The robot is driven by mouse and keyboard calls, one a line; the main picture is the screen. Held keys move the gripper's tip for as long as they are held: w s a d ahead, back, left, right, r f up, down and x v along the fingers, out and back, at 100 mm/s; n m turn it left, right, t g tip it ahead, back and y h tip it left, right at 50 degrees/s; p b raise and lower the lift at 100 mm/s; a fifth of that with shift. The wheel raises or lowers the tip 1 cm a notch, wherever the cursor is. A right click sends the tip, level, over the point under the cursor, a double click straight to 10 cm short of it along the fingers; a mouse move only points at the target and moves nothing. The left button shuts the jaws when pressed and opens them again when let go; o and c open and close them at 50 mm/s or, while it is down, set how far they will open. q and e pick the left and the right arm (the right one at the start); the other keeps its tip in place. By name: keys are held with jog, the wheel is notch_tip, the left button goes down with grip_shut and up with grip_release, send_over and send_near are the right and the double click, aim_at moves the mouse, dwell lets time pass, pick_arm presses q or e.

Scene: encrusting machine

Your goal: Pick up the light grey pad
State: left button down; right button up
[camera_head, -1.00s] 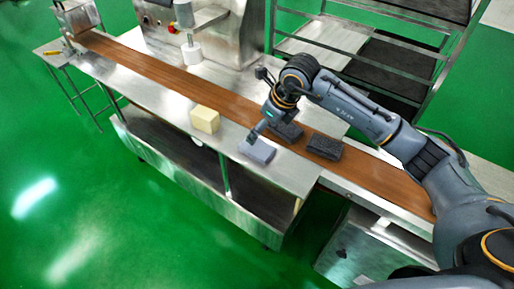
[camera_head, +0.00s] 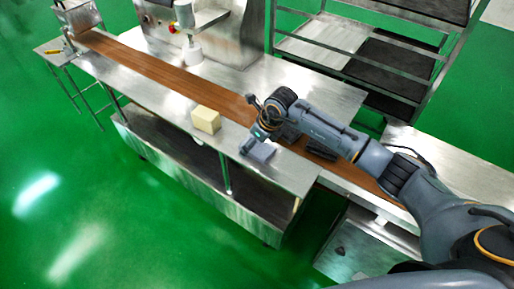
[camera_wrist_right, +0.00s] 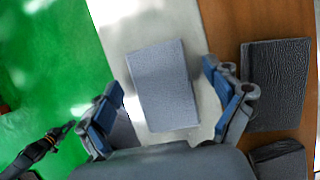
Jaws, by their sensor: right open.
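The light grey pad (camera_head: 260,152) lies flat on the steel table near its front edge. In the right wrist view the pad (camera_wrist_right: 163,88) sits between and ahead of my open fingers. My right gripper (camera_head: 254,143) is low over the pad and partly hides it in the head view. In the wrist view the right gripper (camera_wrist_right: 163,82) is spread wider than the pad, with nothing held; whether a finger touches it I cannot tell.
Dark pads (camera_wrist_right: 275,85) lie on the brown belt (camera_head: 170,72) beside the grey pad. A pale yellow block (camera_head: 206,119) stands to the left on the table (camera_head: 285,173). The machine (camera_head: 225,35) and a rack (camera_head: 400,60) stand behind. Table between block and grey pad is clear.

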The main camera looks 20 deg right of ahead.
jog(key=shift+f+b, duration=0.2)
jog(key=shift+b, duration=0.1)
dwell(0.4)
jog(key=c, duration=1.2)
